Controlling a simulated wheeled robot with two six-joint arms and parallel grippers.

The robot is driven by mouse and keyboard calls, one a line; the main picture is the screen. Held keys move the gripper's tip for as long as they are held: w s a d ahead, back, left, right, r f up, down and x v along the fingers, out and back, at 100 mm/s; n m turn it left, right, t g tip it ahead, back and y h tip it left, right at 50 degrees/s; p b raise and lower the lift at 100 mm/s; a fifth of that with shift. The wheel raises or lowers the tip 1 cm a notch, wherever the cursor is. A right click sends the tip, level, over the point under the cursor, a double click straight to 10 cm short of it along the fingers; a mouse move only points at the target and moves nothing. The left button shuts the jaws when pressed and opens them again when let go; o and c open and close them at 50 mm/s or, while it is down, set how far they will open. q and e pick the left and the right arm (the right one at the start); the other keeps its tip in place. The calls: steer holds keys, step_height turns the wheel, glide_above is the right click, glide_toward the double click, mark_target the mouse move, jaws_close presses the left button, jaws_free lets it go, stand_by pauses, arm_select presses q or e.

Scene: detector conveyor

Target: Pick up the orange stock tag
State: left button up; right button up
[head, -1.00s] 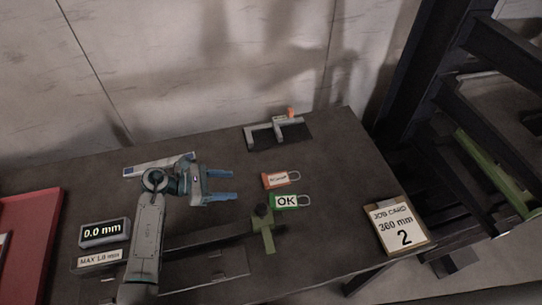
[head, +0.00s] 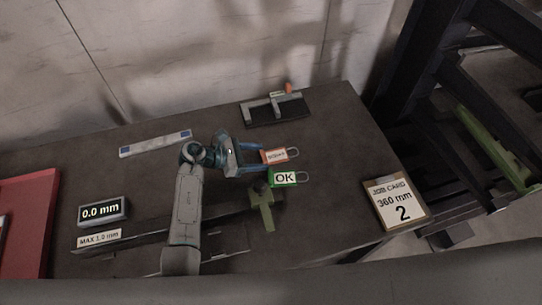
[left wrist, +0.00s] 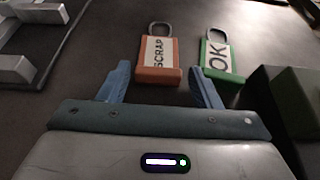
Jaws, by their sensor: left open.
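The orange tag (head: 275,156) lies on the dark table, with a white label and a grey shackle. In the left wrist view the tag (left wrist: 158,62) reads SCRAP. My left gripper (head: 264,158) is open and empty. In the left wrist view its blue fingertips (left wrist: 160,70) are on either side of the tag's lower end, with gaps on both sides. I cannot tell how high the fingertips are above the table. The green OK tag (head: 285,178) lies close beside the orange one, just outside one finger. My right gripper is not in view.
A grey frame on a black plate (head: 273,111) stands at the back. A green tool (head: 262,205) is near the OK tag. A job card reading 360 mm (head: 396,203) is at right. A 0.0 mm display (head: 102,211) and a red tray (head: 27,220) are at left.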

arm_select(q)
steer(key=shift+w+d+f, duration=0.1)
steer(key=shift+w+d, duration=0.05)
steer(key=shift+d, duration=0.1)
steer(key=c, duration=0.7)
